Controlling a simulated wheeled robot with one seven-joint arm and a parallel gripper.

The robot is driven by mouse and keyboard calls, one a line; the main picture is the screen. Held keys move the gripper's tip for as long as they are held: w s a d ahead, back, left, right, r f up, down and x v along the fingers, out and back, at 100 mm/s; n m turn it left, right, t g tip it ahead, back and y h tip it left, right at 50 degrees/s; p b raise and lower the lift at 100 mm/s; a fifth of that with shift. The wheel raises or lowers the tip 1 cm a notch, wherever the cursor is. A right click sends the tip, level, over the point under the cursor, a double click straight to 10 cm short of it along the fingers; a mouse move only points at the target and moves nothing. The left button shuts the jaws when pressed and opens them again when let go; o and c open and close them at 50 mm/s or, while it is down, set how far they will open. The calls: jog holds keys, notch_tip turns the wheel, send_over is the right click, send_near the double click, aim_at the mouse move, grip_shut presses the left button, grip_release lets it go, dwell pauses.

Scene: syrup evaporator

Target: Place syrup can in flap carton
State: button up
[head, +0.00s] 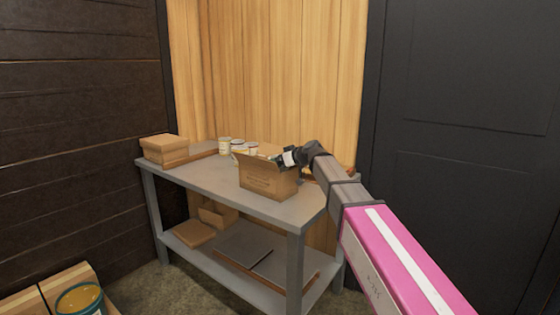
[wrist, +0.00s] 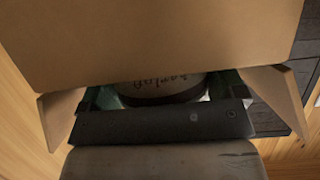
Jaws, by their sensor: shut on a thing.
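The flap carton (head: 268,180) is a brown cardboard box standing on the grey table, with its flaps up. My gripper (head: 284,158) is at the carton's top opening, reaching in from the right. In the wrist view my gripper (wrist: 160,100) is shut on the syrup can (wrist: 165,88), a pale can with dark lettering and a dark band. Carton flaps (wrist: 150,45) surround the can in that view. The can's lower part and its contact with the carton floor are hidden.
The grey table (head: 215,182) also bears several pale cans (head: 225,146) behind the carton and a closed box (head: 160,148) at the left. A lower shelf holds flat cardboard (head: 190,234) and dark sheets (head: 245,246). The front left tabletop is clear.

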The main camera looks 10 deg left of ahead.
jog(key=o, duration=1.2)
jog(key=shift+c, duration=0.2)
jog(key=shift+r, duration=0.1)
jog(key=shift+r, duration=0.35)
jog(key=v, duration=1.2)
jog(key=shift+s, duration=0.1)
